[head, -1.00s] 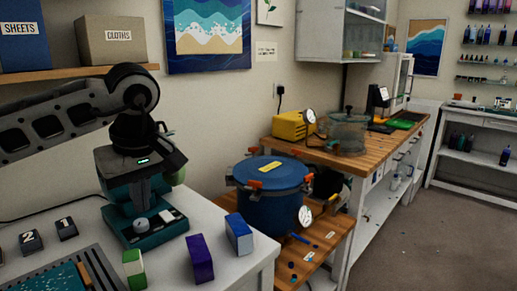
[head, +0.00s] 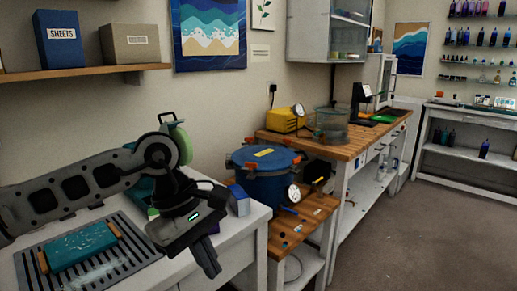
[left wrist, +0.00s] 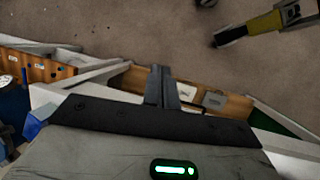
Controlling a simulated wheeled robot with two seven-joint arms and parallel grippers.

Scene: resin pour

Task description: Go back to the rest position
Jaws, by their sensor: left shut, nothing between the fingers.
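My left gripper (head: 208,262) hangs over the front part of the white bench (head: 240,222) in the head view, fingers pointing down. Its two dark fingers are together in the left wrist view (left wrist: 160,85), with nothing between them. The arm comes in from the left and hides much of the teal machine (head: 140,190) behind it. A green rounded thing with a dark handle (head: 180,143) shows above my forearm. My right gripper cannot be made out in the head view.
A blue box (head: 239,201) stands just right of my gripper. A blue lidded pot (head: 265,180) stands on a wooden stand (head: 305,228). A teal slab (head: 80,246) lies on a slatted tray (head: 125,262). The floor at right is clear. A yellow-and-dark piece (left wrist: 262,25) shows in the left wrist view.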

